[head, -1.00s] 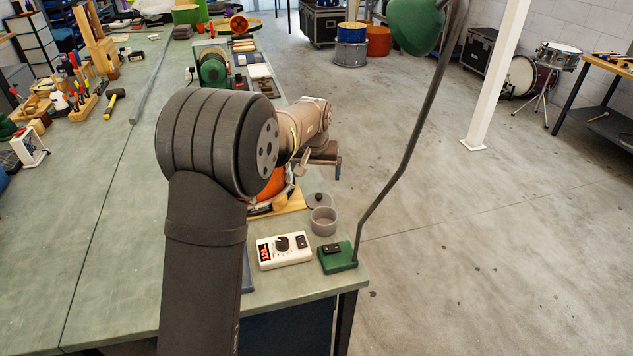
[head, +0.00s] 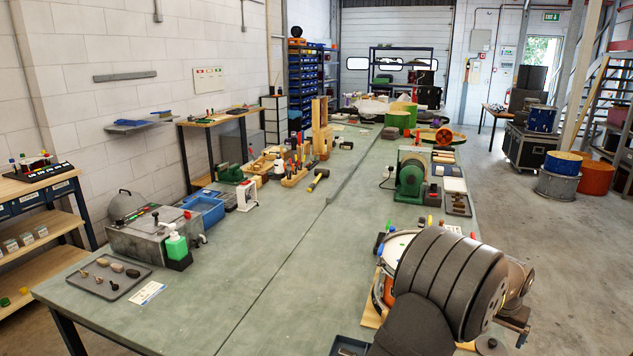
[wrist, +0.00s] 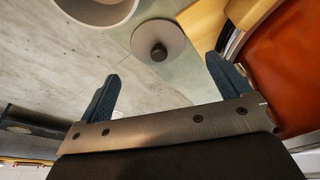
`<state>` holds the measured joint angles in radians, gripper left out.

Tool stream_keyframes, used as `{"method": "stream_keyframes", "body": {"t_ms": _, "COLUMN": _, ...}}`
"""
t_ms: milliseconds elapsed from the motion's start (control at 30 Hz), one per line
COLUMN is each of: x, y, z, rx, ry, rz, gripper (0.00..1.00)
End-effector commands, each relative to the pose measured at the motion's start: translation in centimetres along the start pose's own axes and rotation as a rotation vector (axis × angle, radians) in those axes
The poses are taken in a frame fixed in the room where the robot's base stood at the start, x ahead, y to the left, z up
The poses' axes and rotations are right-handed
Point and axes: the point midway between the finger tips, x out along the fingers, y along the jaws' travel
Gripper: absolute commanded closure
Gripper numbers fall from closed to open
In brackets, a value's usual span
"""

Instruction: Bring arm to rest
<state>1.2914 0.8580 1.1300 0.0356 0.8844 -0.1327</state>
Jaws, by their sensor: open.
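My gripper (wrist: 162,70) is open and empty in the wrist view, with its two dark blue fingers spread apart. Beyond the fingers are a round grey lid (wrist: 158,47) with a dark knob and part of a grey pot (wrist: 95,12); neither is between the jaws. In the head view my arm is at the lower right, bent over the bench edge, and its dark joint covers part of the orange drum. My gripper (head: 515,322) shows only partly there, at the right of the arm.
The orange drum (wrist: 290,75) is close to the right finger in the wrist view. A green machine (head: 411,173) and a grey tray (head: 457,204) stand farther along the bench. The green bench top (head: 250,280) is clear left of my arm.

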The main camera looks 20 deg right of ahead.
Motion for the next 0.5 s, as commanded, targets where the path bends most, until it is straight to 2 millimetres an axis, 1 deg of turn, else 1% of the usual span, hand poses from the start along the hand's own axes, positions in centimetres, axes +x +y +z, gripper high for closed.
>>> {"method": "stream_keyframes", "body": {"t_ms": 33, "x": 1.0, "y": 0.0, "z": 0.0, "rx": 0.0, "ry": -0.002, "rz": 0.0, "gripper": 0.06}}
{"method": "stream_keyframes", "body": {"t_ms": 200, "x": 3.5, "y": 0.0, "z": 0.0, "rx": 0.0, "ry": 0.0, "rz": 0.0, "gripper": 0.06}}
{"method": "stream_keyframes", "body": {"t_ms": 333, "x": 4.4, "y": 0.0, "z": 0.0, "rx": 0.0, "ry": 0.0, "rz": 0.0, "gripper": 0.06}}
{"method": "stream_keyframes", "body": {"t_ms": 500, "x": 4.9, "y": 0.0, "z": 0.1, "rx": 0.0, "ry": 0.001, "rz": 0.0, "gripper": 0.06}}
